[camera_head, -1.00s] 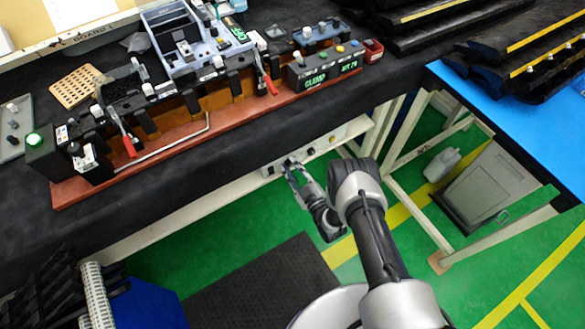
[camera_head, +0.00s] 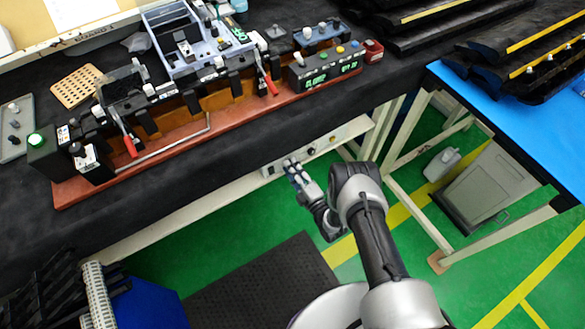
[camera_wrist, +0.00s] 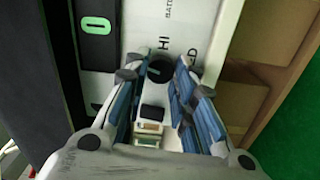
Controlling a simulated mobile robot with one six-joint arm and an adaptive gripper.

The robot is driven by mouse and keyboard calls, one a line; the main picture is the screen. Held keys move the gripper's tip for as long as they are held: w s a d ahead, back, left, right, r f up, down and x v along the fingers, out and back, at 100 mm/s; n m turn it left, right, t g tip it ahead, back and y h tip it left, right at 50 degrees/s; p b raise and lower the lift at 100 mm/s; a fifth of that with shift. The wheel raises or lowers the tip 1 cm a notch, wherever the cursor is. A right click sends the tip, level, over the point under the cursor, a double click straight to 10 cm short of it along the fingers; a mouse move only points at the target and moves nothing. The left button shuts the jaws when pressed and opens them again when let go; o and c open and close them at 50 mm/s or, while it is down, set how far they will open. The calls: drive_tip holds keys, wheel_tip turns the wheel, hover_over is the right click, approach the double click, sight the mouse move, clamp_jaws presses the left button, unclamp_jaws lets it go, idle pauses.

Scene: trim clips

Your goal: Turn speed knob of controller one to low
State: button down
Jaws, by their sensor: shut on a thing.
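The controller's pale panel (camera_head: 325,142) is fixed under the front edge of the bench, and my gripper (camera_head: 290,165) is up against its left part. In the wrist view, the dark round speed knob (camera_wrist: 160,69) lies between the fingertips of my gripper (camera_wrist: 156,72), which is shut on it. The letters "HI" stand just above the knob on the pale panel (camera_wrist: 185,45). The knob's pointer and the "low" mark cannot be made out. In the head view my fingers hide the knob.
The bench fixture (camera_head: 160,145) stands above. White table legs (camera_head: 408,135) are to the right.

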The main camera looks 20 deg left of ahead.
drive_tip(key=shift+f+n, duration=0.1)
drive_tip(key=shift+n, duration=1.3)
drive_tip(key=c, duration=1.3)
unclamp_jaws()
drive_tip(key=shift+c, duration=0.2)
drive_tip(key=v, duration=1.2)
drive_tip(key=shift+d, duration=0.1)
